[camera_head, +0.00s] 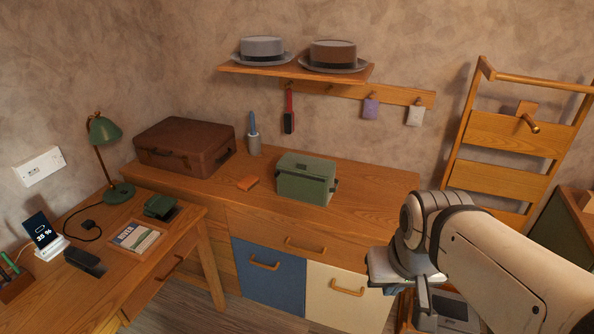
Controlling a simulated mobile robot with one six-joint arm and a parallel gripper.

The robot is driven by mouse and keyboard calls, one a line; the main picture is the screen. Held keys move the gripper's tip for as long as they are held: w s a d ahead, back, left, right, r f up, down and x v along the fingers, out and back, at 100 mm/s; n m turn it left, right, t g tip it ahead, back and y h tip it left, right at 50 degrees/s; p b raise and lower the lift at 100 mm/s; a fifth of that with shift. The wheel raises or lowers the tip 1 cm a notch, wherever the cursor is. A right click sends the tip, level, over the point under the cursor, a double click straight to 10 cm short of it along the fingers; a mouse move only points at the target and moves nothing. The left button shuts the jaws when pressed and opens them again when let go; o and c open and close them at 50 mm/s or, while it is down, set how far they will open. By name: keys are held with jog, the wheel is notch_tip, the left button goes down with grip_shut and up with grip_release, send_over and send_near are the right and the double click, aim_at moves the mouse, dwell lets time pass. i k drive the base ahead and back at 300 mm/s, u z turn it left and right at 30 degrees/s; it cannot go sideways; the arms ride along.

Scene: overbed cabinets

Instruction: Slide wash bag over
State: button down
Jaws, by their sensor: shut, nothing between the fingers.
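The wash bag appears to be the green, box-shaped bag (305,184) with a darker top. My wrist partly hides the gripper.
A hat shelf (290,73) hangs above. The dresser top right of the bag is clear.

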aim_at(316, 191)
jog(key=z, duration=0.05)
jog(key=i, duration=1)
jog(key=u, duration=0.05)
